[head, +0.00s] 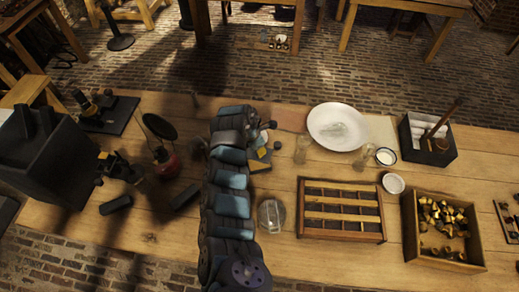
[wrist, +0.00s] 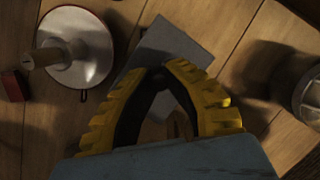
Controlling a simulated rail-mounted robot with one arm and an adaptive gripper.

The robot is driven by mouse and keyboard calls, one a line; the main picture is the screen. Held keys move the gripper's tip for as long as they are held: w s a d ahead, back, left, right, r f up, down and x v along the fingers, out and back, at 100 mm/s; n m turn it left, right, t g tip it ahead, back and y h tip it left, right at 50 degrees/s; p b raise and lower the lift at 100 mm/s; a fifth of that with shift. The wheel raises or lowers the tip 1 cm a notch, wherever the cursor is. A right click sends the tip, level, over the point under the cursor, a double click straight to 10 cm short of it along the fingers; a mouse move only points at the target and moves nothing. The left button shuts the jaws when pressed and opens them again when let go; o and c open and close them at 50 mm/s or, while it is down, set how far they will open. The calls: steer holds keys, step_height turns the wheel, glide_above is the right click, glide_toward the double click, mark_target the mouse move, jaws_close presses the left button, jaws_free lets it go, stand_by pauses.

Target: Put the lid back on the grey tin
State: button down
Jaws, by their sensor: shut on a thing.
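My gripper (wrist: 165,72) has yellow, ridged fingers that come together at their tips in the wrist view. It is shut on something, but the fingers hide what. A flat grey plate (wrist: 172,42) shows just beyond the tips; I cannot tell whether they touch it. A brown piece (wrist: 180,125) shows between the fingers. A round grey tin-like vessel (wrist: 300,88) is at the right edge of the wrist view, apart from the gripper. In the head view a round greyish container (head: 271,215) stands right of my arm. I cannot tell which thing is the lid.
In the head view a slotted wooden tray (head: 341,237), a box of brass pieces (head: 408,225) and a white plate (head: 338,124) stand right.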

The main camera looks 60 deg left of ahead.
mark_target(259, 164)
steer(key=shift+f+b, duration=1.9)
steer(key=shift+b, duration=0.7)
steer(key=shift+f+p, duration=0.4)
steer(key=shift+f, duration=0.65)
steer(key=shift+p, duration=1.65)
steer(key=shift+d+f+p, duration=0.1)
steer(key=shift+f+p, duration=0.1)
steer(key=shift+p, duration=0.3)
stand_by(0.4)
stand_by(0.3)
steer(key=c, duration=0.6)
jaws_free()
steer(key=shift+r, duration=0.1)
